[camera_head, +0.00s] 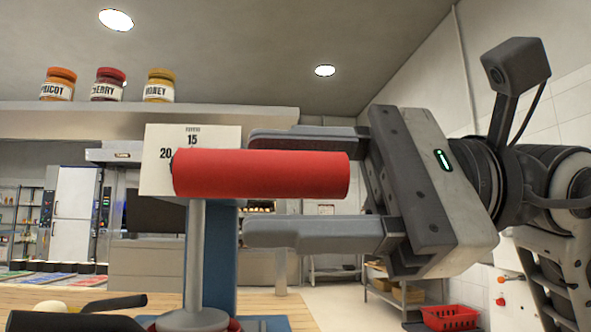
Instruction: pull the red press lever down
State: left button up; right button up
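The press lever has a thick red horizontal handle (262,174) on a grey upright rod (195,255), in the middle of the head view. My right gripper (262,190) comes in from the right with its two fingers apart, one at the handle's upper edge and one below it. There is a visible gap between the lower finger and the handle. I cannot tell whether the upper finger touches it. A blue post (219,262) stands behind the rod. My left gripper is not in view.
A wooden counter (90,297) runs below the lever, with a dark handle-like object (75,318) at front left. Several jars, including a honey jar (159,86), stand on a high shelf. A red basket (450,317) is lower right.

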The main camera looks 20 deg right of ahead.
jog(key=shift+f, duration=0.15)
jog(key=v, duration=1.6)
